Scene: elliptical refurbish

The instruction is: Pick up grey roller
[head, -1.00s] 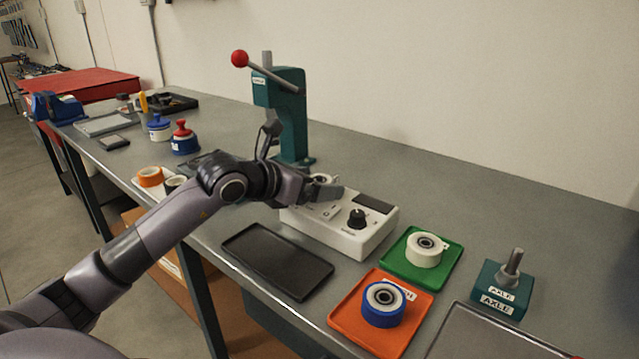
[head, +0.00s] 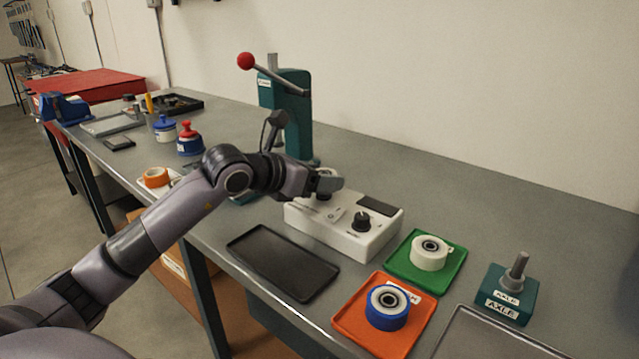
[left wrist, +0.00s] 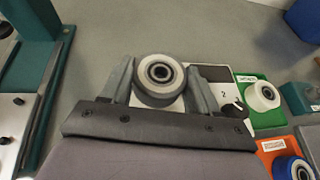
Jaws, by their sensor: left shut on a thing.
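The grey roller (left wrist: 158,80), with a dark bearing in its centre, sits between the two fingers of my left gripper (left wrist: 160,92) in the left wrist view. The fingers are shut on its sides. In the head view my left gripper (head: 326,183) is over the left end of the white tester box (head: 368,246). The roller is mostly hidden there by the gripper. I cannot tell whether it still touches the box. My right gripper is not in view.
A teal press (head: 290,115) with a red-knobbed lever stands close behind the gripper. A black tray (head: 282,262) lies in front. A green tray (head: 447,279) and an orange tray (head: 355,318) hold other rollers. A teal axle stand (head: 506,295) is at right.

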